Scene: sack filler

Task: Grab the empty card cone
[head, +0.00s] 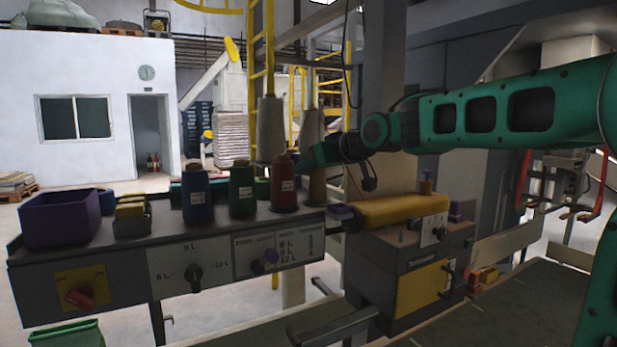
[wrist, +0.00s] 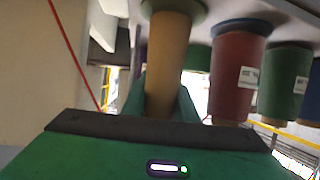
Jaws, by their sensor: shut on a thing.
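The empty card cone (wrist: 168,62) is bare tan card, with no yarn on it. In the wrist view it sits between the two green fingers of my gripper (wrist: 163,100), which are shut on it. That view looks inverted, with the shelf at the top and the cone's wide base against or close to it. In the head view the brown cone (head: 317,188) stands at the right end of the shelf row, right of the red cone (head: 284,188). My gripper (head: 313,156) is at its upper part, and the contact is partly hidden there.
A green cone (head: 242,190) and a blue cone (head: 196,196) stand left of the red one. A purple bin (head: 60,218) is at the shelf's (head: 140,250) left end. A yellow roller (head: 400,210) lies right of the shelf. White cones (head: 270,130) rise behind.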

